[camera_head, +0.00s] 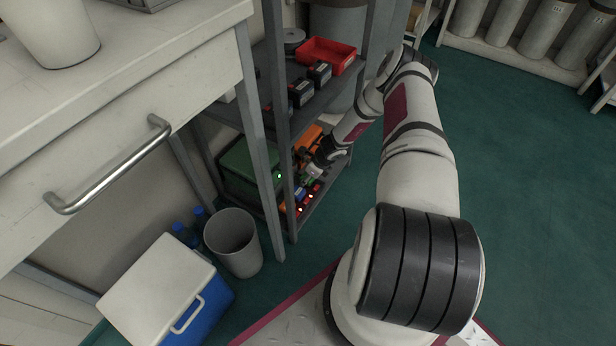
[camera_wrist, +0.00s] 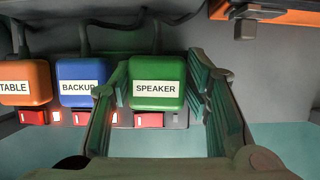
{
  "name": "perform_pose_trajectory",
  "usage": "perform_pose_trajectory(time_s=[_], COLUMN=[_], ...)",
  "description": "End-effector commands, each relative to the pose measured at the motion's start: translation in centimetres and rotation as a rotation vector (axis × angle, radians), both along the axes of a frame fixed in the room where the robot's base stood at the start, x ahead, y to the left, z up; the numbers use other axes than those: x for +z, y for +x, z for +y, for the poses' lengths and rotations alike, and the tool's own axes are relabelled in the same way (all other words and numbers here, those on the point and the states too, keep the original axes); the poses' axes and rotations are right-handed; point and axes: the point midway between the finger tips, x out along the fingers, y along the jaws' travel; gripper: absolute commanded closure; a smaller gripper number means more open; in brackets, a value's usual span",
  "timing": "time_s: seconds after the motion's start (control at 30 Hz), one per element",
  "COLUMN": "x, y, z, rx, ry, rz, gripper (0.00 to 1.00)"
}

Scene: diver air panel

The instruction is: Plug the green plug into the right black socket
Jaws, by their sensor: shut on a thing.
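The green plug (camera_wrist: 158,92), labelled SPEAKER, is between the two fingers of my gripper (camera_wrist: 158,80) in the wrist view. No black socket shows clearly. In the head view my gripper (camera_head: 318,168) reaches into the lower shelf and the plug is too small to make out.
An orange plug (camera_wrist: 24,84) labelled TABLE stands left of the blue one. A green box (camera_head: 236,166) with a green light is on the lower shelf. An orange object (camera_wrist: 280,12) is close on the upper right. Shelf posts (camera_head: 272,95) and a bin (camera_head: 233,246) stand nearby.

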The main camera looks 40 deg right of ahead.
Motion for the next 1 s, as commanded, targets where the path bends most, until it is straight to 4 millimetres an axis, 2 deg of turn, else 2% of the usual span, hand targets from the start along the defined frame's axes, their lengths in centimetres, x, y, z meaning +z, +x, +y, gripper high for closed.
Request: perform_pose_trajectory(time_s=[0.03,0.83,0.87,0.93,1.0], x=[-0.91,-1.6,-1.61,-1.63,-1.61], y=[-0.73,-1.13,-1.15,-1.19,-1.19], z=[0.49,0.76,0.78,0.82,0.82], rx=[0.0,-0.001,-0.001,0.0,0.0], ry=[0.006,0.01,0.011,0.012,0.012], rz=[0.014,0.018,0.019,0.019,0.019], gripper=[1.0,1.0,0.48,0.32,0.28])
